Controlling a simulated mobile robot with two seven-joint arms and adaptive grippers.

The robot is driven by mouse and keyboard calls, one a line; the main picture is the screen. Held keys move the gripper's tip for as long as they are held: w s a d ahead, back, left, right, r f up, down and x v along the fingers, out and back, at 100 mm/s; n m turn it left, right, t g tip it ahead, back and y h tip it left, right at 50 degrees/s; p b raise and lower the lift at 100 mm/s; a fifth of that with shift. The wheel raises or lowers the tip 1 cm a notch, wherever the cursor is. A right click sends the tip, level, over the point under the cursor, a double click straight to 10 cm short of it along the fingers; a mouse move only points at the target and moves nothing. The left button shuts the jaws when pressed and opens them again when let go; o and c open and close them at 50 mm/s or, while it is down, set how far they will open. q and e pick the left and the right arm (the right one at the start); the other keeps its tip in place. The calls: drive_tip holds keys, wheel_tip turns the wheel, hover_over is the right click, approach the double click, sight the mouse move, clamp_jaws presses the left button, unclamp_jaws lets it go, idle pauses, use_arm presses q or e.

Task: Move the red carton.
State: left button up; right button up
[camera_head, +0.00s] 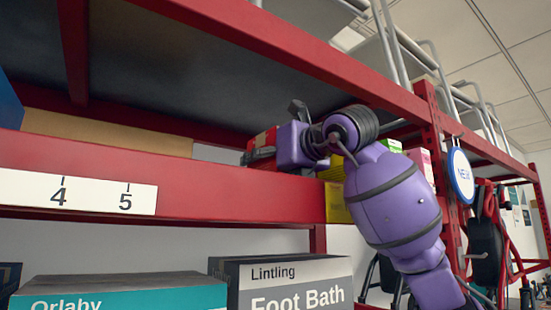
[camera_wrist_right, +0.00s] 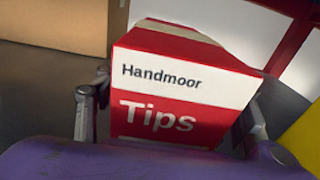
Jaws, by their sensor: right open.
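The red carton (camera_wrist_right: 180,100) has a white band reading "Handmoor" and "Tips" and fills the middle of the right wrist view. In the head view only a small red part of the carton (camera_head: 264,139) shows on the upper shelf, mostly hidden by my gripper. My right gripper (camera_wrist_right: 172,115) is open, with one finger at the carton's left side and the other at its right. I cannot tell whether the fingers touch it. The right gripper (camera_head: 275,133) reaches over the shelf edge in the head view. My left gripper is not in view.
A red shelf beam (camera_head: 230,195) runs in front, with another beam (camera_head: 310,50) above. A brown box (camera_head: 105,133) lies left of the carton. A yellow item (camera_head: 336,203) stands close on the right. Lower boxes include the "Foot Bath" box (camera_head: 295,280).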

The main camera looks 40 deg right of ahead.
drive_tip(key=shift+w, duration=0.1)
drive_tip(key=shift+c, duration=0.5)
drive_tip(key=c, duration=1.3)
drive_tip(key=shift+d+f, duration=0.1)
drive_tip(key=shift+d, duration=0.05)
drive_tip(key=shift+s+d, duration=0.1)
drive_tip(key=shift+s, duration=0.6)
drive_tip(key=shift+s+r, duration=0.2)
drive_tip(key=shift+s, duration=0.15)
drive_tip(key=o, duration=0.9)
drive_tip(key=shift+w+f, duration=0.1)
drive_tip(key=shift+w, duration=0.05)
drive_tip(key=shift+c, duration=0.2)
drive_tip(key=o, duration=0.5)
drive_tip(key=shift+w+d, duration=0.1)
drive_tip(key=shift+w, duration=0.2)
drive_tip(key=shift+s, duration=0.2)
